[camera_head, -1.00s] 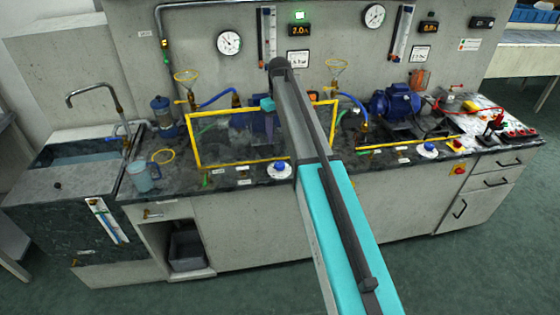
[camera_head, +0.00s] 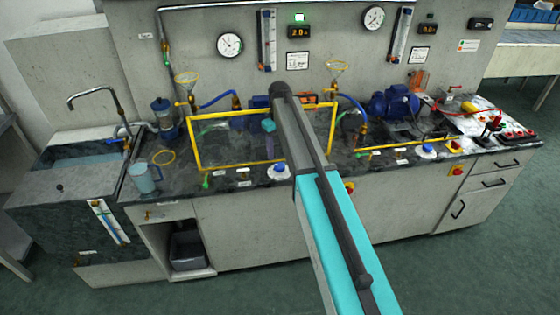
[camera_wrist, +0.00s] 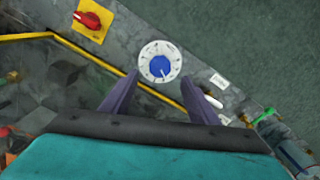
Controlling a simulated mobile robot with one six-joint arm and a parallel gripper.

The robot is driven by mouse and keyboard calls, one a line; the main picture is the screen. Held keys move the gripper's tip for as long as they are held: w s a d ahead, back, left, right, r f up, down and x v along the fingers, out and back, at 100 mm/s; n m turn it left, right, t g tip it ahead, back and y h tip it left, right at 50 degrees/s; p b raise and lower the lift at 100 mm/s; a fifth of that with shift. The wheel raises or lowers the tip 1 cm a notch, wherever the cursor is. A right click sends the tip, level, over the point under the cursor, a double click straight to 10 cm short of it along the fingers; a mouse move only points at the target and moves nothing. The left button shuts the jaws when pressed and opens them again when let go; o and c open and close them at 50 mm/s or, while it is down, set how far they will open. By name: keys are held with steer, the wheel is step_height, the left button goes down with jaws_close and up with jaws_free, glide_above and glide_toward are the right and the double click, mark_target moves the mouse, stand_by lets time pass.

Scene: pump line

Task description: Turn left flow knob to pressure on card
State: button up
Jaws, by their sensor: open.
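The left flow knob (camera_head: 279,170) is a blue knob on a white dial at the front edge of the bench. The left pressure gauge (camera_head: 229,45) is round and white.
A red switch on a yellow plate (camera_wrist: 89,19) is near the dial. A second blue knob (camera_head: 427,150) is farther right. A jug (camera_head: 144,177) stands by the sink.

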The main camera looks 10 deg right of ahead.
mark_target(279, 165)
steer(key=shift+f+p, duration=0.95)
steer(key=shift+f, duration=2.5)
steer(key=shift+c, duration=0.5)
steer(key=c, duration=0.9)
steer(key=shift+c, duration=0.2)
steer(key=shift+m+b, duration=0.35)
steer(key=shift+m, duration=0.45)
steer(key=o, duration=1)
steer(key=shift+o, duration=0.2)
